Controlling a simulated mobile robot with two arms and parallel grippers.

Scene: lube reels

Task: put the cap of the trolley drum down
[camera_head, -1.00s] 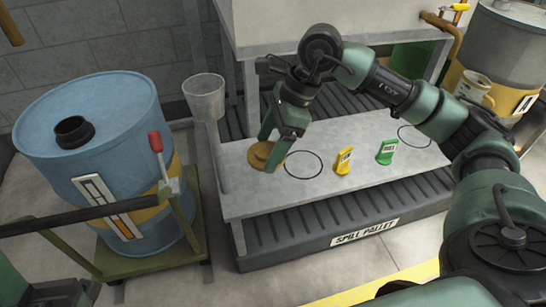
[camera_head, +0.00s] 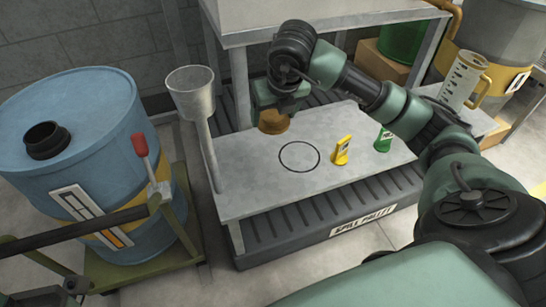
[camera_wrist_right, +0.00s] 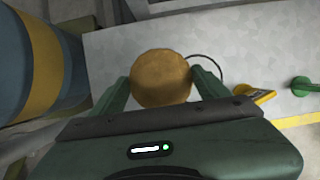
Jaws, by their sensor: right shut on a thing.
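The brown, round cap (camera_head: 274,122) is between the fingers of my right gripper (camera_head: 276,110), over the back left part of the grey bench (camera_head: 240,190). I cannot tell whether its underside touches the bench top. In the right wrist view the cap (camera_wrist_right: 160,78) sits between the two green fingers, which close on its sides. An outlined circle (camera_head: 299,157) on the bench is empty, in front and to the right of the cap. The blue trolley drum (camera_head: 80,115) stands at left with an uncapped black neck (camera_head: 47,140). A piece that may be my left gripper shows at the lower left edge.
A grey funnel (camera_head: 191,90) on a post stands at the bench's left end. A yellow tag (camera_head: 342,150) and a green tag (camera_head: 383,139) stand right of the circle. A clear jug (camera_head: 464,80) is at right. The trolley's red-tipped lever (camera_head: 139,145) sticks up.

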